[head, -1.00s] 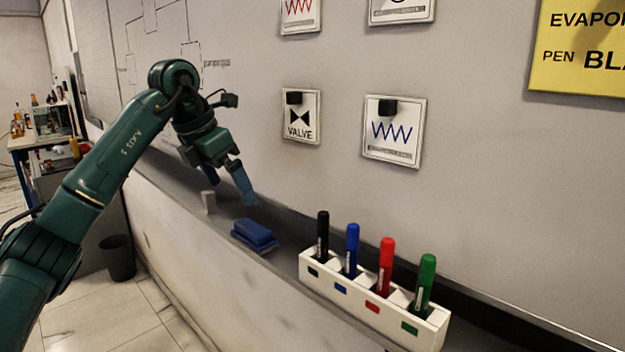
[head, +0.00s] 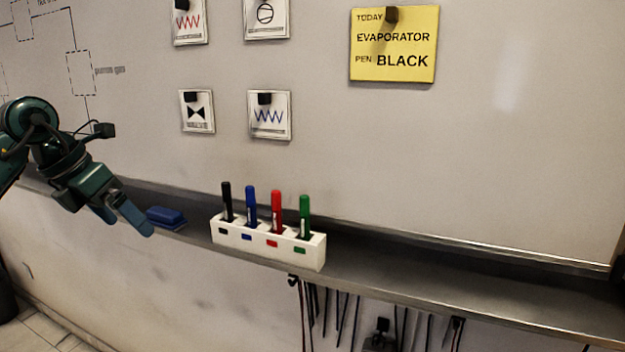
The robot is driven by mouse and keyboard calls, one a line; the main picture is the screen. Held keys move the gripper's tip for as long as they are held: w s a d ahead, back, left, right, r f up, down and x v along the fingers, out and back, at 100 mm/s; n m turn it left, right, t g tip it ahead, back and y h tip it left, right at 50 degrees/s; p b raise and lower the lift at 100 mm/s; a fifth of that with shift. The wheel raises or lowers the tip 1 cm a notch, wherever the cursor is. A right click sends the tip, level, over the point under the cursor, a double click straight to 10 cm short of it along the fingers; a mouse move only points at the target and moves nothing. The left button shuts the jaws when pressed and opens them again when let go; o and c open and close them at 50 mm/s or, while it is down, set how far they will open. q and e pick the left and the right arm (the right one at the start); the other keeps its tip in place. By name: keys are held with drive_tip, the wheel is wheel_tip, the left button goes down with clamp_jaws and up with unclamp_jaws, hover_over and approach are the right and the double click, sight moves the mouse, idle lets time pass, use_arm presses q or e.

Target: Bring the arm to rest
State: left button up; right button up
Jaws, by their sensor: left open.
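My left gripper (head: 122,217) comes in from the left in the head view, green with blue fingers. It points down and to the right, in front of the tray ledge. Its fingers are apart and I see nothing between them. A blue eraser (head: 166,216) lies on the ledge just right of the fingertips; I see no contact. My right gripper is not in view.
A white pen holder (head: 268,247) stands on the grey ledge (head: 430,270) with black, blue, red and green pens upright. Several symbol cards and a yellow note (head: 394,45) hang on the whiteboard (head: 330,130). Cables hang below the ledge.

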use_arm(q)
drive_tip(key=w+d+f+m+g+h, duration=0.1)
drive_tip(key=w+d+f+h, duration=0.1)
drive_tip(key=d+f+h, duration=0.5)
drive_tip(key=s+d+f+n+t+h, duration=0.2)
drive_tip(key=s+d+f+n+h, duration=0.15)
drive_tip(key=d, duration=0.55)
drive_tip(key=s+d+f+n+t+h, duration=0.15)
drive_tip(key=s+d+n+h, duration=0.3)
drive_tip(key=d, duration=0.45)
drive_tip(key=s+a+f+n+t+y+p, duration=0.15)
drive_tip(key=f+n+t+y, duration=0.4)
drive_tip(key=n, duration=0.55)
drive_tip(key=s+a+f+n+t+y, duration=0.1)
drive_tip(key=a+f+n+t+y, duration=0.3)
drive_tip(key=f+n, duration=0.5)
drive_tip(key=s+a+f+n+g+y, duration=0.1)
drive_tip(key=s+f+n+g+y, duration=0.4)
drive_tip(key=s+f+n, duration=0.6)
drive_tip(key=s+f, duration=0.2)
drive_tip(key=s, duration=0.1)
drive_tip(key=shift+s+a+f+n+y, duration=0.2)
drive_tip(key=shift+s+a+n+y, duration=0.05)
drive_tip(key=shift+s+n+y, duration=0.1)
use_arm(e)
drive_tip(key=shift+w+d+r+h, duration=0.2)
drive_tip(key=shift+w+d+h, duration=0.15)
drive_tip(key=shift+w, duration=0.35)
